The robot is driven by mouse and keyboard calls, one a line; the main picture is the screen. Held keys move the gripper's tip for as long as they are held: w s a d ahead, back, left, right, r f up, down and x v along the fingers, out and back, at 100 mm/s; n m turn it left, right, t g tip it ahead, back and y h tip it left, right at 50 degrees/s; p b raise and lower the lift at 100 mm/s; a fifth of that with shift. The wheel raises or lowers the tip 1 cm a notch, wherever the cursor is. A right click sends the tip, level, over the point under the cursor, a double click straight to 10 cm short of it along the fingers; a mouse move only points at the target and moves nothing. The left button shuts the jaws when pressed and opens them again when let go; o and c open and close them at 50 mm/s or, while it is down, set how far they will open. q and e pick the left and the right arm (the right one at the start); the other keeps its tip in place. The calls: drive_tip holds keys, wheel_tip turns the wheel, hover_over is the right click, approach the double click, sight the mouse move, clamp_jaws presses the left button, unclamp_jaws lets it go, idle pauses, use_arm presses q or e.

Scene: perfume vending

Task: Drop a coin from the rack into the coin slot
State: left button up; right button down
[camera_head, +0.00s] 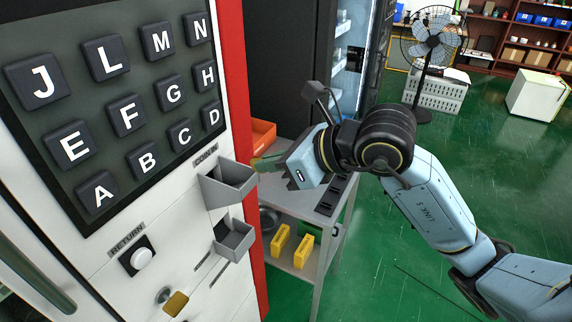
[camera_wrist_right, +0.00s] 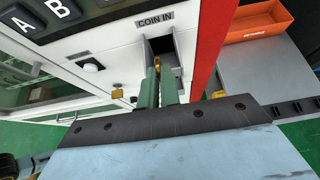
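The coin slot is a grey open-topped box (camera_head: 230,184) under the COIN IN label on the white machine front; in the right wrist view the grey box (camera_wrist_right: 183,42) is straight ahead of my fingers. My right gripper (camera_head: 262,163) is just above and right of this box. Its green fingers (camera_wrist_right: 158,78) are close together on a small gold coin (camera_wrist_right: 157,62) held on edge at their tips. The fingers partly hide the coin and the box's inside. The dark rack (camera_head: 331,194) lies on the grey table's right edge. My left gripper is not in view.
A second grey box (camera_head: 233,240) is mounted lower on the machine. A red panel (camera_head: 236,100) edges the machine. The grey table (camera_head: 287,190) holds an orange bin (camera_head: 263,134), with yellow items (camera_head: 303,250) on its lower shelf. Open green floor lies to the right.

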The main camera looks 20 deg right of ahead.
sight(252, 166)
drive_tip(key=x, duration=0.3)
drive_tip(key=shift+w+a+r, duration=0.15)
drive_tip(key=shift+w+a, duration=0.15)
drive_tip(key=shift+w, duration=0.05)
drive_tip(key=shift+w+a+f+b, duration=0.15)
drive_tip(key=shift+w+f+b, duration=0.05)
drive_tip(key=shift+f+b, duration=0.2)
drive_tip(key=shift+w+a+f+b, duration=0.2)
drive_tip(key=shift+f+b, duration=0.1)
drive_tip(key=shift+b, duration=0.15)
drive_tip(key=shift+b+x, duration=0.5)
drive_tip(key=shift+x, duration=0.3)
drive_tip(key=shift+d+f, duration=0.1)
drive_tip(key=shift+f, duration=0.05)
drive_tip(key=c, duration=1.5)
unclamp_jaws()
drive_tip(key=shift+c, duration=0.2)
